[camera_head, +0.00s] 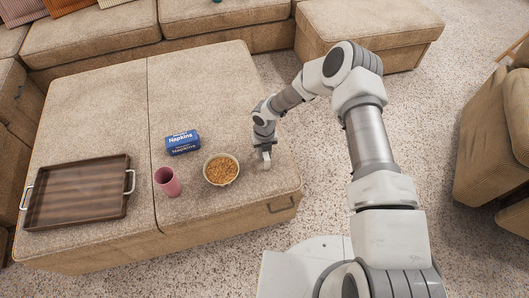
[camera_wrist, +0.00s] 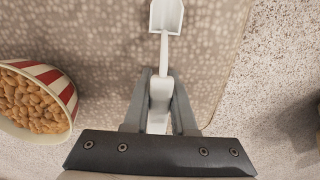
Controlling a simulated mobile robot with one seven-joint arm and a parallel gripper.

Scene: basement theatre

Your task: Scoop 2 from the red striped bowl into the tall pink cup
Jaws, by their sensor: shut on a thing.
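The red striped bowl (camera_wrist: 67,88) is full of brown nut-like pieces (camera_wrist: 27,103) and stands at the left in the wrist view. In the head view the bowl (camera_head: 221,183) stands on the ottoman, just left of my gripper (camera_head: 264,156). The tall pink cup (camera_head: 168,182) stands upright to the left of the bowl. In the wrist view my gripper (camera_wrist: 160,118) is shut on the handle of a white scoop (camera_wrist: 166,17). The scoop's head looks empty and points away from the gripper, over the ottoman top.
The beige ottoman (camera_head: 100,100) carries a blue napkin pack (camera_head: 182,142) behind the cup and bowl. A dark wooden tray (camera_head: 80,192) with metal handles lies at the left. Sofas (camera_head: 90,35) stand behind. Speckled carpet (camera_head: 430,120) lies at the right.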

